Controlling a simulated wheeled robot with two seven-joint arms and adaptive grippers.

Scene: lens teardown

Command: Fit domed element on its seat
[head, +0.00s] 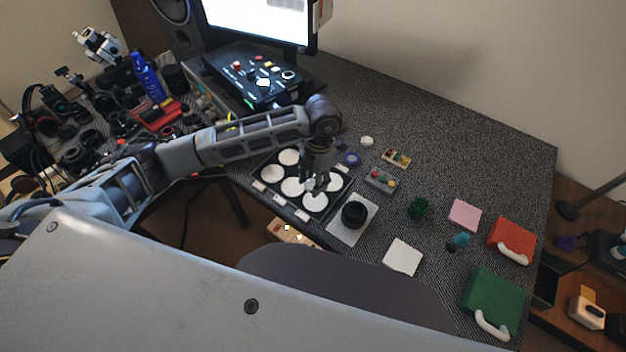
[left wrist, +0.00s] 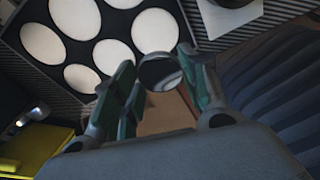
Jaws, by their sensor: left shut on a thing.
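My left gripper (head: 316,184) reaches down over the black tray (head: 268,196) with several white round pads. In the left wrist view, its green-padded fingers (left wrist: 160,72) are closed on a small round glass element (left wrist: 159,73) with a dark face and a pale rim. I cannot tell which of its faces is domed. The held element is hidden or too small to make out in the head view. A black ring-shaped lens barrel (head: 354,214) stands on a light grey plate (head: 341,233) just right of the tray, apart from the gripper. My right gripper is not in view.
A white cloth pad (head: 402,257) lies near the front edge. A black control box (head: 262,78) stands behind.

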